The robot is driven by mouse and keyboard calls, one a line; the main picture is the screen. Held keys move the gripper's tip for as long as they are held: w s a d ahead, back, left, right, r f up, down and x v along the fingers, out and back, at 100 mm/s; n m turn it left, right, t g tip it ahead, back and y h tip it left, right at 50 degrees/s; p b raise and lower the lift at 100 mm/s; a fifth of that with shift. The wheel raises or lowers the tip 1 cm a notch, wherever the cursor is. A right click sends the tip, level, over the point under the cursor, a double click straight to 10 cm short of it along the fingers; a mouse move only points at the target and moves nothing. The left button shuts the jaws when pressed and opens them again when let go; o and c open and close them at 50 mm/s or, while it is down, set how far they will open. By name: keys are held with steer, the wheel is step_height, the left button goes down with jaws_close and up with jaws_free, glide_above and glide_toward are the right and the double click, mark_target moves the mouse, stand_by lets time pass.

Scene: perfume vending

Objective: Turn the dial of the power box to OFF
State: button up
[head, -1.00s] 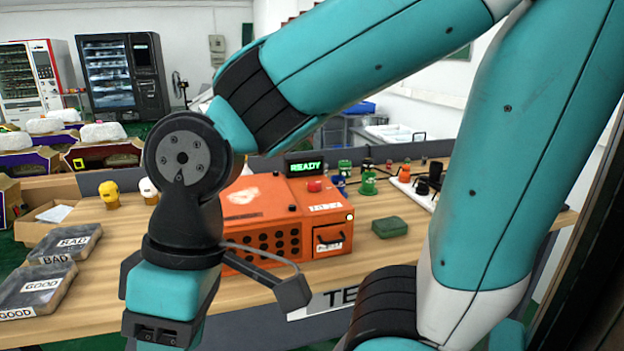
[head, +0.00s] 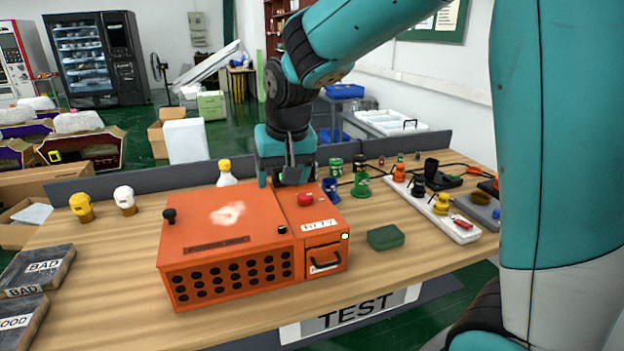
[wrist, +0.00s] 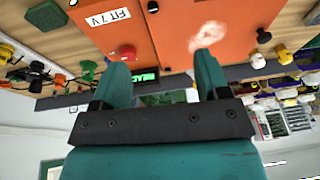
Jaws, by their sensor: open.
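The orange power box (head: 215,215) stands on the wooden table, and its top also shows upside down in the wrist view (wrist: 235,20). It carries a dark knob (head: 169,215) at the left, a small black knob (head: 282,229) near the front and a red button (head: 305,199) at the right. I cannot tell which knob is the dial, and no OFF mark is readable. My gripper (head: 287,180) is above the box's back edge, pointing down. In the wrist view my gripper (wrist: 160,72) is open and empty, its fingers apart from the knobs.
A green block (head: 385,237) lies right of the box. Wood is clear around the box's front.

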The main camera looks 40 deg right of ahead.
mark_target(305, 196)
steer(key=w+d+r+m+h+p, duration=0.1)
steer(key=w+d+r+m+h, duration=0.2)
steer(key=w+d, duration=0.5)
steer(key=shift+m, duration=0.7)
steer(key=p+x, duration=0.1)
steer(key=x, duration=0.5)
steer(key=p+x, duration=0.1)
steer(key=x, duration=0.5)
steer(key=s+p+x, duration=0.1)
steer(key=p+x, duration=0.1)
steer(key=x, duration=0.4)
steer(key=shift+f, duration=0.45)
steer(key=shift+c, duration=0.3)
steer(key=c, duration=0.9)
